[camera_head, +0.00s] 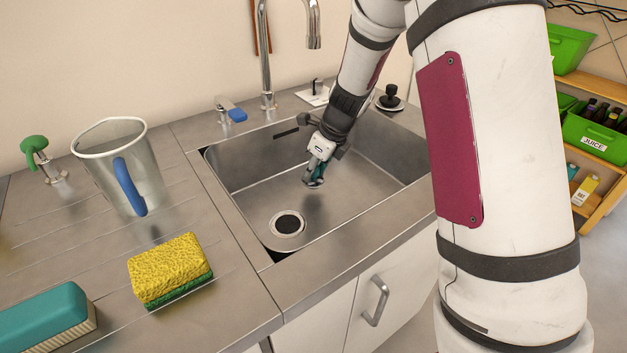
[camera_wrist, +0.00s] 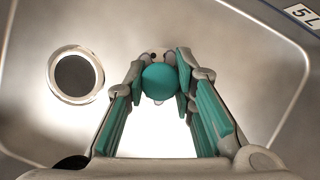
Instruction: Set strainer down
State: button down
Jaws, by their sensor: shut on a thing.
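My gripper (camera_head: 316,174) hangs down inside the sink (camera_head: 345,199), to the right of and behind the round drain (camera_head: 288,223). In the wrist view my gripper (camera_wrist: 160,66) is shut on a small piece with a round teal knob (camera_wrist: 160,82), which I take to be the strainer. A bit of grey with small dark spots shows past the knob; the rest of the piece is hidden. The drain (camera_wrist: 76,76) is to the left of the fingertips, apart from the held piece. I cannot tell how high the piece is above the sink floor.
A clear jug (camera_head: 120,165) with a blue handle, a yellow sponge (camera_head: 168,266) and a teal brush (camera_head: 45,318) are on the left drainboard. A black stopper (camera_head: 390,99) is behind the sink, near the tall tap (camera_head: 266,55). The sink floor is otherwise clear.

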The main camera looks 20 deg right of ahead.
aim_at(317, 175)
jog(key=shift+f+b, duration=0.65)
jog(key=shift+f, duration=1.1)
jog(key=shift+f, duration=0.1)
jog(key=c, duration=1.3)
grip_release()
jog(key=shift+c, duration=0.2)
